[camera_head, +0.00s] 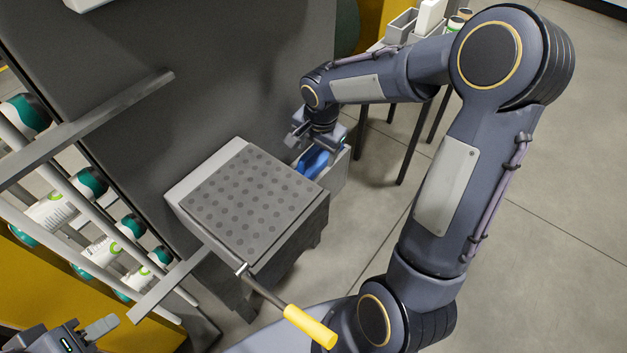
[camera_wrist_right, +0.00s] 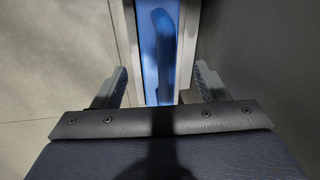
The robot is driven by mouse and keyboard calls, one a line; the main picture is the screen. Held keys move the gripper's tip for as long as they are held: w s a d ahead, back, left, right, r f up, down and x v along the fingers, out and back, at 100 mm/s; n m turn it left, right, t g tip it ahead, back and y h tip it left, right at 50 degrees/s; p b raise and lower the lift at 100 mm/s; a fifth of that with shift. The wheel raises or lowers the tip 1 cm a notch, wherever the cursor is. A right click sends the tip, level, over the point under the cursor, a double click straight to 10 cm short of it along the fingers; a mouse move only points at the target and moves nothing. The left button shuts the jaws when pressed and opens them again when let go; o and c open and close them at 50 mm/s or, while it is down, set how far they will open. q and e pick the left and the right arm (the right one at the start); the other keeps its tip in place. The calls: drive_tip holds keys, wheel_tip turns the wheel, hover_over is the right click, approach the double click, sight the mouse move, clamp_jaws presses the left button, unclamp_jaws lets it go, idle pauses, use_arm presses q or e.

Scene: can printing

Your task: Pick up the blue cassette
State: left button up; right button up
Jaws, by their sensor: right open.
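The blue cassette (camera_head: 313,162) sits in a grey slot-like holder (camera_head: 339,172) at the back right side of the dotted grey block. My right gripper (camera_head: 318,139) is just above it, pointing down, with its fingers apart. In the right wrist view the blue cassette (camera_wrist_right: 158,50) lies between the two open fingers of my right gripper (camera_wrist_right: 160,85), nearer the right one. I cannot tell whether a finger touches it. Its lower part is hidden in the holder. My left gripper (camera_head: 88,334) is at the bottom left corner, partly cut off, away from the cassette.
A grey block with a dotted top (camera_head: 250,200) stands beside the holder. A yellow-handled lever (camera_head: 308,326) sticks out in front. Rails with several white and green cans (camera_head: 102,250) run along the left. A dark grey wall (camera_head: 230,70) rises behind. Open floor (camera_head: 560,190) lies right.

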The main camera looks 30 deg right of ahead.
wheel_tip(320, 180, down, 2)
drive_tip(key=shift+w+f, duration=0.15)
drive_tip(key=shift+f, duration=0.1)
clamp_jaws()
idle(0.4)
